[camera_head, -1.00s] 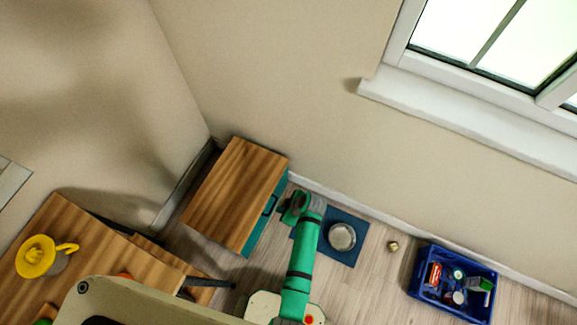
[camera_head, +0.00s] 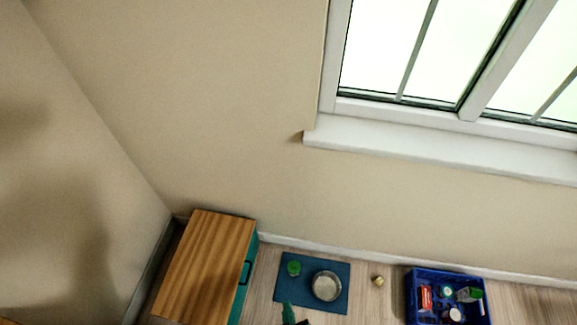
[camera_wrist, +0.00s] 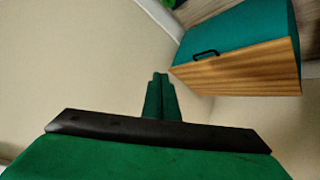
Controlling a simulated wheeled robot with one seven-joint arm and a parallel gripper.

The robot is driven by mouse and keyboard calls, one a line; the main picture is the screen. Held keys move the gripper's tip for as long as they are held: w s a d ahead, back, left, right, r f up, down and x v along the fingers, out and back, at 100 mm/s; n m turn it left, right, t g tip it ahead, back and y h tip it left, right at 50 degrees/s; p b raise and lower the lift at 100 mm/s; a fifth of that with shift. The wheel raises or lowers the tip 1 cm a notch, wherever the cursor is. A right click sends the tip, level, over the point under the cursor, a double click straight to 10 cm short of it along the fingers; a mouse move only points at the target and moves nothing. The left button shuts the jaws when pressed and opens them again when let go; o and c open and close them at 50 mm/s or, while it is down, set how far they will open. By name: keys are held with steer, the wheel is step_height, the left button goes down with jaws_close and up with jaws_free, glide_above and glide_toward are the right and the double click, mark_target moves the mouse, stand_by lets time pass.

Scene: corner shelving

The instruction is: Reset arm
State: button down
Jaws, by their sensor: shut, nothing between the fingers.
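My green gripper (camera_wrist: 160,82) shows in the wrist view with its narrow fingers together and nothing between them. In that view it points toward the wall beside the wooden cabinet (camera_wrist: 250,72), apart from it. In the head view only a small green part of my arm shows at the bottom edge, below the blue mat.
The cabinet (camera_head: 205,262) with a teal drawer front stands in the corner. A blue mat (camera_head: 315,262) holds a metal bowl (camera_head: 327,286) and a green item (camera_head: 294,268). A small brass-coloured object (camera_head: 378,281) and a filled blue crate (camera_head: 412,296) are right of it. A window is above.

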steer(key=s+r+m+t, duration=0.2)
steer(key=s+r+t, duration=0.1)
steer(key=r, duration=0.9)
steer(key=s+r+m+t+h, duration=0.1)
steer(key=s+r+m+t, duration=0.1)
steer(key=r, duration=1.1)
steer(key=shift+s+d+r+m+t, duration=0.15)
steer(key=shift+s+m+t, duration=0.25)
steer(key=shift+s+m, duration=0.5)
steer(key=shift+s, duration=0.1)
